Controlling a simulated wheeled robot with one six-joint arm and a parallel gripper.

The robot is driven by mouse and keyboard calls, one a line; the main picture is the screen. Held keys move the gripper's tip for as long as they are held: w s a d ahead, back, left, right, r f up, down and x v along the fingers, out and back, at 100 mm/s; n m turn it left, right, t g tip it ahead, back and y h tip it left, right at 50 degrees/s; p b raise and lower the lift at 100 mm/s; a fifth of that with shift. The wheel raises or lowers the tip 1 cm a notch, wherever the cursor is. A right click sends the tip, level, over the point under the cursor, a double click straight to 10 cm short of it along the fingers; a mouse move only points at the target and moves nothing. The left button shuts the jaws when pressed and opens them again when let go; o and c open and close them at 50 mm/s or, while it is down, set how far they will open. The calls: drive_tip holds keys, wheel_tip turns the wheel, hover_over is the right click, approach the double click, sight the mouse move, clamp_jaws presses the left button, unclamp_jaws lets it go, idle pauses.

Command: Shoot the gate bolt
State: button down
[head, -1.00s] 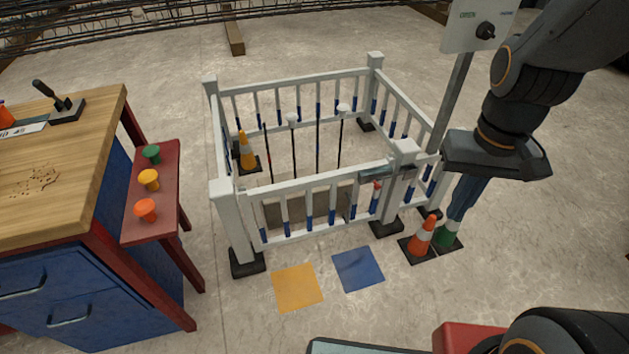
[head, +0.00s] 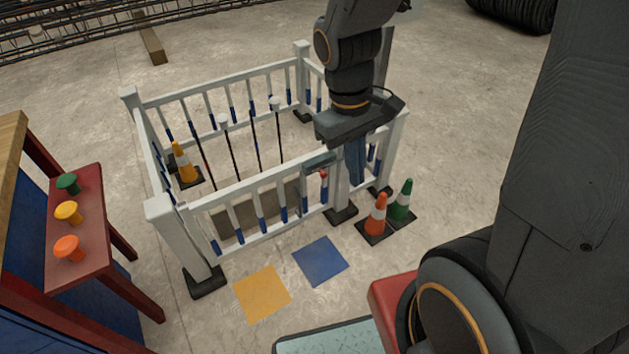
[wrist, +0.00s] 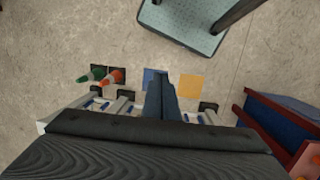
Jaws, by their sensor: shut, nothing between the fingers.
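The white gate (head: 243,207) with blue-tipped bars closes the front of a small white fence pen. A grey metal bolt fitting (head: 321,162) sits at the top of its right end, beside the right front post (head: 341,195), which my arm partly covers. A small red-topped piece (head: 323,178) shows just below the fitting. My gripper (head: 356,182) hangs down with its blue-grey fingers together, in front of or beside that post. In the wrist view the fingers (wrist: 160,80) are also together and empty, above the fence line. Whether they touch anything I cannot tell.
An orange cone (head: 376,215) and a green cone (head: 402,200) stand right of the gate. Yellow (head: 262,293) and blue (head: 320,261) squares lie on the floor before it. A red shelf with coloured knobs (head: 78,240) stands at left. Mallet-like poles stand inside the pen.

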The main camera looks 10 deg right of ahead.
sight(322, 176)
drive_tip(key=w+a+f+n+t+h+b, duration=0.3)
drive_tip(key=w+a+f+n+h+b, duration=0.2)
drive_tip(key=w+f, duration=0.8)
drive_tip(key=w+a+f+n+t+h+b, duration=0.4)
drive_tip(key=w+a+f+n+b, duration=0.2)
drive_tip(key=w+f+n+b, duration=0.6)
wheel_tip(322, 176, down, 5)
drive_tip(key=w+n, duration=0.2)
drive_tip(key=n, duration=0.1)
drive_tip(key=shift+w+a+h, duration=0.15)
drive_tip(key=shift+a+h, duration=0.05)
drive_tip(key=shift+h, duration=0.2)
drive_tip(key=shift+d, duration=0.1)
drive_tip(key=b+x, duration=0.2)
drive_tip(key=x, duration=1.2)
drive_tip(key=shift+b, duration=0.35)
